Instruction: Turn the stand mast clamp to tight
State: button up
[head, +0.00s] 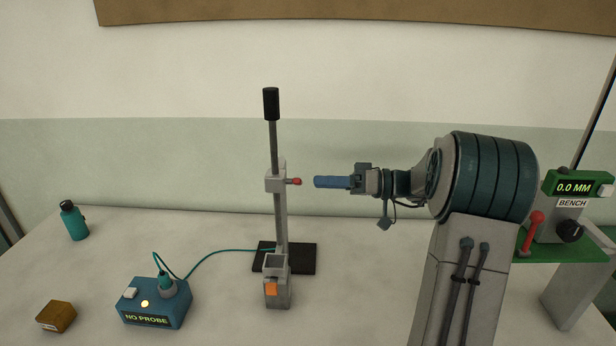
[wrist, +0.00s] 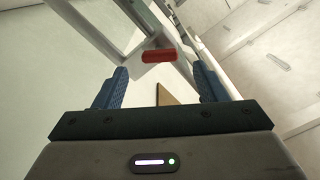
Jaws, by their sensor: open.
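The stand is a grey mast (head: 279,222) on a black base plate (head: 302,258), with a black cylinder at its top. A grey clamp block (head: 275,181) sits on the mast, with a short red-tipped handle (head: 297,181) pointing right. My gripper (head: 318,182) is just right of the red tip at about its height, apart from it in the head view. In the wrist view, the blue fingers (wrist: 158,88) are spread, with the red handle (wrist: 159,56) beyond them and between them in the picture. Nothing is held.
A grey holder (head: 277,292) with an orange patch stands before the mast. A teal box (head: 155,308) reading "NO PROBE" has a cable running to the stand. A teal bottle (head: 73,221) and a brown block (head: 55,316) are at left. A green bench unit (head: 575,183) reading "0.0 MM" stands at right.

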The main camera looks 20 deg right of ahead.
aim_at(294, 182)
jog(key=shift+p+x, duration=0.4)
jog(key=shift+x, duration=1.65)
jog(key=c, duration=1)
jog(key=shift+m, duration=6.4)
